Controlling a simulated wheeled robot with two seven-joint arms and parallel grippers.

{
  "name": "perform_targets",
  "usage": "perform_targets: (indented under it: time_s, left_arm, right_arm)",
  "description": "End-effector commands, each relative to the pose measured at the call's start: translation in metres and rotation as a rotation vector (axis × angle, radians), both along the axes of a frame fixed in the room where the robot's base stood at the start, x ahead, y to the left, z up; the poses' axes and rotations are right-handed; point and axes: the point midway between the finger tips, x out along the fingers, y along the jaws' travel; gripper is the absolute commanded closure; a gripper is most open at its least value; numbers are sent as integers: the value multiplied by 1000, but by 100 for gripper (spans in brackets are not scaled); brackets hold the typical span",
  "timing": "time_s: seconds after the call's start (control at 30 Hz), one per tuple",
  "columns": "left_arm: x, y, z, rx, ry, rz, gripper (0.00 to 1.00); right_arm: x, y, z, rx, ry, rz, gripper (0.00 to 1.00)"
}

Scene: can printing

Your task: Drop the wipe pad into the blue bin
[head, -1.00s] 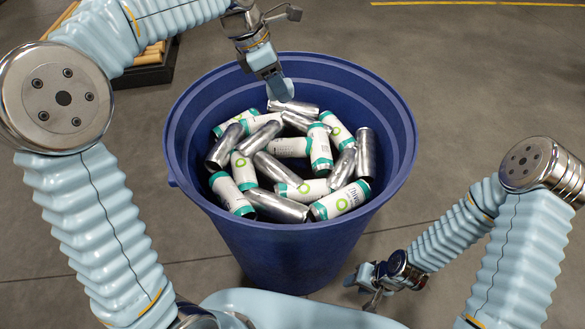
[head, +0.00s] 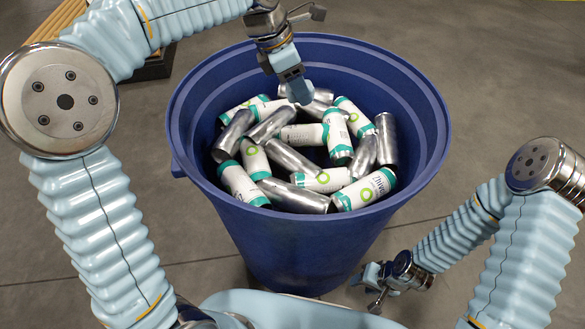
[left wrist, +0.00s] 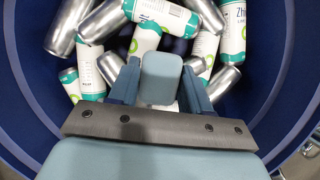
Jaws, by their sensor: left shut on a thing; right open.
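The blue bin (head: 300,235) stands upright in front of me, holding several cans. My left gripper (head: 292,80) is over the far part of the bin's opening, pointing down. It is shut on the wipe pad (head: 301,92), a small light-blue block. In the left wrist view the pad (left wrist: 161,78) sits between the two fingers (left wrist: 163,85), with cans behind it. The pad appears above the cans; whether it touches any is unclear. My right gripper (head: 376,287) is low on the right, outside the bin, open and empty.
Silver cans (head: 387,140) and white-and-teal cans (head: 339,135) lie jumbled inside the bin. The bin's rim (head: 432,105) surrounds my left gripper. A dark pallet-like stand with wooden pieces (head: 62,18) is at the back left. The floor to the right is clear.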

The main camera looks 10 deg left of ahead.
Motion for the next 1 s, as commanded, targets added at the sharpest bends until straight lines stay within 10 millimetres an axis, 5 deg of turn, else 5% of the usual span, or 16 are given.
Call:
perform_targets:
  time_s: [0.07, 0.1, 0.27, 0.67, 1.0]
  left_arm:
    - [0, 0, 0, 0, 0, 0, 85]
    - [0, 0, 0, 0, 0, 0, 46]
    - [0, 0, 0, 0, 0, 0, 22]
    - [-1, 4, 11, -1, -3, 1, 22]
    - [-14, 31, 85, -2, -3, 2, 22]
  right_arm:
    - [0, 0, 0, 0, 0, 0, 57]
    - [0, 0, 0, 0, 0, 0, 57]
    - [0, 0, 0, 0, 0, 0, 57]
    - [0, 1, 3, 1, 1, 2, 57]
    - [-3, 6, 21, 9, 5, 11, 57]
